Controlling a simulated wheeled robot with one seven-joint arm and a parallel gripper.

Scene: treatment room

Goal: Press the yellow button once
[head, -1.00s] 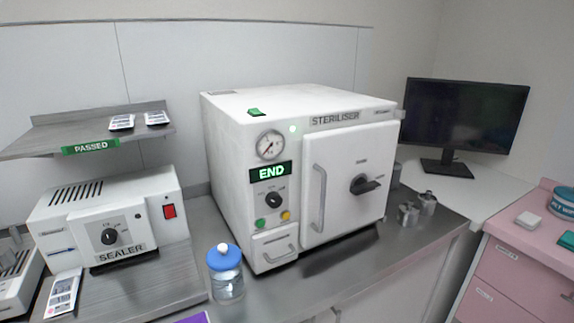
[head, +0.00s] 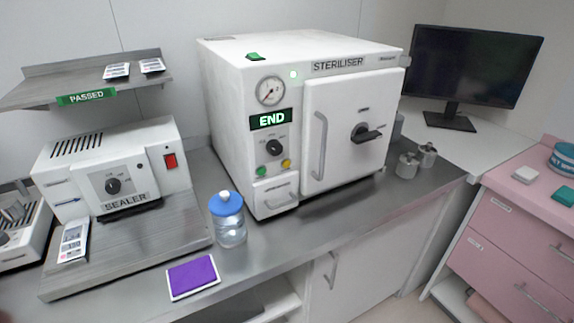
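The yellow button (head: 286,163) is a small round knob low on the left front panel of the white steriliser (head: 322,130). A green button (head: 262,171) sits just left of it. A black dial (head: 274,148) and a lit green END display (head: 270,119) are above both. The steriliser's door (head: 345,132) is shut, and a small drawer (head: 275,194) is below the buttons. My gripper is not in view.
A jar with a blue lid (head: 227,218) stands left of the steriliser's front corner. A purple pad (head: 193,276) lies near the counter's front edge. The sealer (head: 112,170) is at left under a shelf (head: 40,89). Metal canisters (head: 408,165) stand at right.

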